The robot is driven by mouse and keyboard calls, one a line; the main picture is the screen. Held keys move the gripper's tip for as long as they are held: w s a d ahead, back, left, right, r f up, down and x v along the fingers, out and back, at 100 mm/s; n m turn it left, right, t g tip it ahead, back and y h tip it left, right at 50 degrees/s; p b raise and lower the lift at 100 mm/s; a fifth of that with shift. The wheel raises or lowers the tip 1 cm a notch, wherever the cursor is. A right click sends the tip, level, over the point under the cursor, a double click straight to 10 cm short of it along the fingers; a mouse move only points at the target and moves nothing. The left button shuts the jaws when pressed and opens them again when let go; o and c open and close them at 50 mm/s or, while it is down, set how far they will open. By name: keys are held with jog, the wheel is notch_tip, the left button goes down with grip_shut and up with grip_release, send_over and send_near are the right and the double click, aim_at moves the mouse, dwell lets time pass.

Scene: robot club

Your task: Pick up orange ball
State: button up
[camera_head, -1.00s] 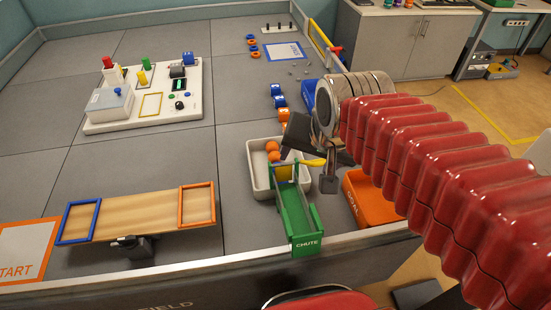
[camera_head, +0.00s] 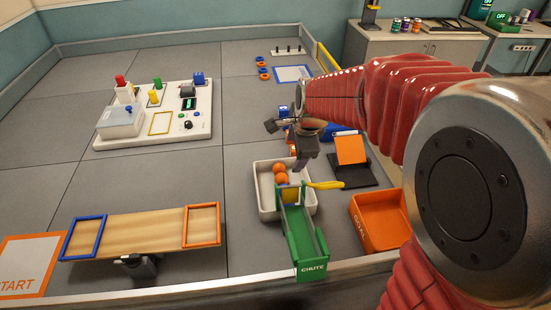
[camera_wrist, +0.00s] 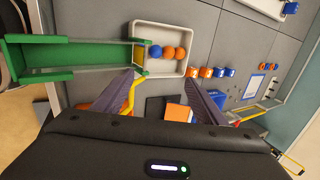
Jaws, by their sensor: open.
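Two orange balls (camera_head: 280,173) sit in the white tray (camera_head: 262,207) at the top of the green chute (camera_head: 300,232). In the wrist view, the orange balls (camera_wrist: 174,53) lie in a row with a blue ball (camera_wrist: 155,51) inside the tray (camera_wrist: 160,26); the blue ball is nearest the chute. My gripper (camera_head: 302,164) hangs near the tray's far right side. In the wrist view, my gripper (camera_wrist: 160,96) has its two fingers wide apart with nothing between the tips. The balls lie beyond the fingertips, apart from them.
A yellow lever (camera_head: 325,185) juts right from the chute top. An orange GOAL bin (camera_head: 381,222) and a black stand with an orange panel (camera_head: 350,148) are to the right. A wooden seesaw (camera_head: 150,230) and a white panel board (camera_head: 180,135) are left, with clear floor between.

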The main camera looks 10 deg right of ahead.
jog(key=w+f+m, duration=0.8)
jog(key=w+f, duration=0.1)
jog(key=f, duration=0.1)
jog(key=m, duration=0.7)
send_near(282, 176)
jog(key=v, duration=0.2)
jog(key=shift+s+d+r, duration=0.1)
jog(key=shift+s+r, duration=0.05)
jog(key=shift+r, duration=0.05)
jog(key=shift+x, duration=4.25)
jog(key=shift+s+f, duration=0.1)
jog(key=shift+s, duration=0.05)
jog(key=shift+f, duration=0.1)
jog(key=shift+x, duration=2.5)
jog(key=shift+c, duration=0.3)
